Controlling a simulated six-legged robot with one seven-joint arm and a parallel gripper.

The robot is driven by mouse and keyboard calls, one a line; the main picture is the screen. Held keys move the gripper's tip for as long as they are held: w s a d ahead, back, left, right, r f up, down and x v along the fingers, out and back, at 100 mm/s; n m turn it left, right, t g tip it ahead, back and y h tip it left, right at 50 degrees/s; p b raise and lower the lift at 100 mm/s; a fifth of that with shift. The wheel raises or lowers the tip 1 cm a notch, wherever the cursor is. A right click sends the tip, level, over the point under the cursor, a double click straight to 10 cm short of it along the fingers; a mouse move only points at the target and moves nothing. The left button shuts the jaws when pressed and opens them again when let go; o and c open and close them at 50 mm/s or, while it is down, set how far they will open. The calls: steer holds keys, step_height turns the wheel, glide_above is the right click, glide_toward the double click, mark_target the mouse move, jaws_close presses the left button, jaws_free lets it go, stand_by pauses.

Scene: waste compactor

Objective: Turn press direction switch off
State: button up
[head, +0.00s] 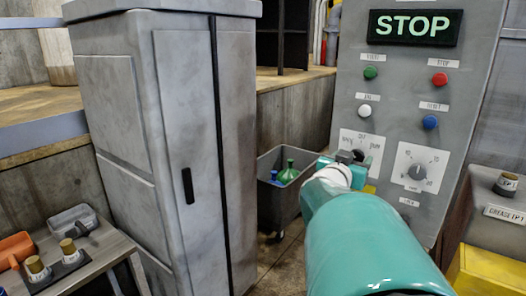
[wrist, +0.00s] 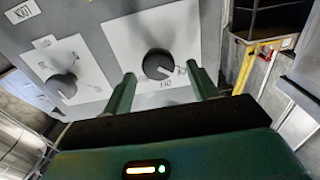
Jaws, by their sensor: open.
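The press direction switch is a round black knob (wrist: 158,62) on a white plate on the grey control panel. In the wrist view, which looks upside down, my gripper (wrist: 161,74) is open, with its two green fingers on either side of the knob. I cannot tell if they touch it. The knob's pointer setting is unclear. In the head view the switch (head: 358,156) is at the panel's lower left, partly hidden by my gripper (head: 347,162) in front of it.
A dial (head: 415,172) sits right of the switch. Above are green (head: 370,72), red (head: 440,79), white (head: 364,111) and blue (head: 430,122) buttons under a lit STOP sign (head: 413,27). A grey bin (head: 275,206) with bottles stands between the cabinet (head: 190,100) and panel.

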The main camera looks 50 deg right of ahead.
steer(key=shift+d+f, duration=0.2)
steer(key=shift+d, duration=0.35)
steer(key=shift+a+r, duration=0.2)
steer(key=shift+a, duration=0.05)
steer(key=shift+d+f, duration=0.1)
steer(key=shift+d, duration=0.15)
steer(key=shift+a, duration=0.25)
steer(key=shift+c, duration=0.5)
steer(key=shift+d, duration=0.1)
steer(key=c, duration=0.9)
